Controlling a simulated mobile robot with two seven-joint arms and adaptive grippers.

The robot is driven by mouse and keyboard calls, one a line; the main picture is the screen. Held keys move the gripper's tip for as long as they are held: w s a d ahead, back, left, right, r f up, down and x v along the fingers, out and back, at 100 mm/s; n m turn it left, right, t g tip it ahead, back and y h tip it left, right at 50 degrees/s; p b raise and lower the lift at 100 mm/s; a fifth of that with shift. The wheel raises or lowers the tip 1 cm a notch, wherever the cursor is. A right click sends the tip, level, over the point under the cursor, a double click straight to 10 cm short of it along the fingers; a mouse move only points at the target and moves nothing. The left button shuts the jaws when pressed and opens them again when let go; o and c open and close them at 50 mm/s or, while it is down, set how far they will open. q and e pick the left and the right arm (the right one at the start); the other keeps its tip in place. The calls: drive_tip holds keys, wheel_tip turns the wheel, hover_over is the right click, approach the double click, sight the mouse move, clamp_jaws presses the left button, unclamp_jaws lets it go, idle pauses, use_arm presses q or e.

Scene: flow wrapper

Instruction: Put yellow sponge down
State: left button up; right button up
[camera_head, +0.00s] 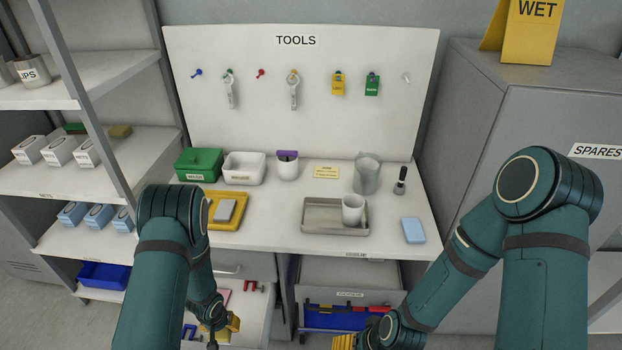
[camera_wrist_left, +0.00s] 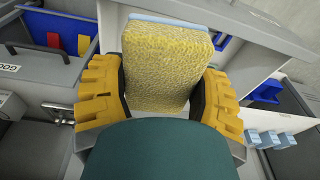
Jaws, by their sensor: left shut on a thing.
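The yellow sponge (camera_wrist_left: 167,65) fills the upper middle of the left wrist view. Its broad face is rough and yellow, and a thin light-blue strip shows along its top edge. My left gripper (camera_wrist_left: 166,90) is shut on it, with yellow ribbed fingers on either side. In the head view my left gripper (camera_head: 222,326) is low, in front of the bench, below the worktop; the sponge cannot be told from the yellow fingers there. My right gripper (camera_head: 345,342) shows only as yellow finger parts at the bottom edge, mostly cut off.
The worktop holds a yellow tray (camera_head: 230,222) with a grey block, a metal tray (camera_head: 318,228) with a white cup (camera_head: 353,208), a clear jug (camera_head: 367,175) and a blue block (camera_head: 413,231). A drawer (camera_head: 350,276) stands open below. The worktop's front middle is clear.

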wheel_tip(320, 180, down, 8)
drive_tip(key=s+b, duration=0.2)
drive_tip(key=b, duration=0.5)
drive_tip(key=shift+a+g, duration=0.25)
drive_tip(key=shift+g, duration=0.05)
drive_tip(key=shift+r, duration=0.1)
drive_tip(key=c, duration=0.4)
use_arm(q)
drive_tip(key=s+d+r, duration=0.2)
drive_tip(key=d+r, duration=0.2)
drive_tip(key=r, duration=0.4)
drive_tip(key=s+d+r, duration=0.1)
drive_tip(key=d+r, duration=0.3)
drive_tip(key=r, duration=0.5)
drive_tip(key=shift+s+d+r, duration=0.15)
drive_tip(key=shift+s+d, duration=0.1)
drive_tip(key=shift+s, duration=0.1)
use_arm(e)
drive_tip(key=shift+d, duration=0.1)
